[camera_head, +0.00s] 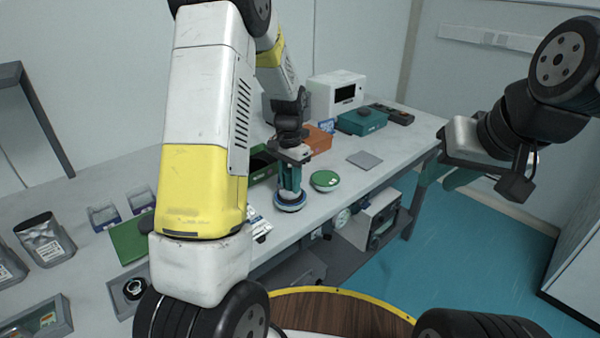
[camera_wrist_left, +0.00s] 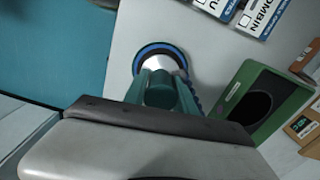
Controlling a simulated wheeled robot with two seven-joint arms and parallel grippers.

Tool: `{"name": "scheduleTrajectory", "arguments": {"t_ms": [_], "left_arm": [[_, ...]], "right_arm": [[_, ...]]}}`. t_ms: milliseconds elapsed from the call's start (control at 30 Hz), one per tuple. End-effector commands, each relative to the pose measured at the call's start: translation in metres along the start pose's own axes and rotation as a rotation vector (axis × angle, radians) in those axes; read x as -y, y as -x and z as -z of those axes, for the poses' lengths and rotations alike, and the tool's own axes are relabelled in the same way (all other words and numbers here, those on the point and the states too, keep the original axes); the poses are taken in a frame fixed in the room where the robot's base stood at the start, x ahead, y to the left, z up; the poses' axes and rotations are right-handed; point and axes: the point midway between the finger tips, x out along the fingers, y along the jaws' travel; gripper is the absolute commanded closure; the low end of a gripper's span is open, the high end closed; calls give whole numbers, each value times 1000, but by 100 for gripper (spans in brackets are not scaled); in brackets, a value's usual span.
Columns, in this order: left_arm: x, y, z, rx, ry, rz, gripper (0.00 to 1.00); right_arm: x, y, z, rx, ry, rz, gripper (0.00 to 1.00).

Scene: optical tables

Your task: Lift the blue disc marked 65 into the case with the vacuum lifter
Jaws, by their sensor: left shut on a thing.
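My left gripper (camera_head: 291,165) is shut on the teal-handled vacuum lifter (camera_wrist_left: 162,88) and holds it upright over the table. A round disc with a blue rim (camera_head: 290,203) is at the lifter's foot; its blue ring also shows in the left wrist view (camera_wrist_left: 160,49). Any number on it is hidden, and I cannot tell whether it touches the table. The green case (camera_wrist_left: 262,100) with a dark round hollow stands beside the lifter, partly hidden behind my left arm in the head view. My right gripper (camera_head: 445,180) is empty, its teal fingers apart, beyond the table's right edge.
A green disc (camera_head: 325,181) lies just right of the lifter. Behind are an orange box (camera_head: 318,139), a teal box (camera_head: 361,122), a grey square plate (camera_head: 364,160) and a white instrument (camera_head: 337,92). Bags and trays lie at left.

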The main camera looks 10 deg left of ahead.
Motion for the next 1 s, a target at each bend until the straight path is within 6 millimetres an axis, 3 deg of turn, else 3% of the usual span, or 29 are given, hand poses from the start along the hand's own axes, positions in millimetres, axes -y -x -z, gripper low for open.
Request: {"name": "scheduleTrajectory", "arguments": {"t_ms": [700,1000], "left_arm": [[0,60,1,-4,-1,2,100],[0,67,0,-1,0,1,100]], "right_arm": [[0,0,0,0,0,0,71],[0,0,0,0,0,0,71]]}}
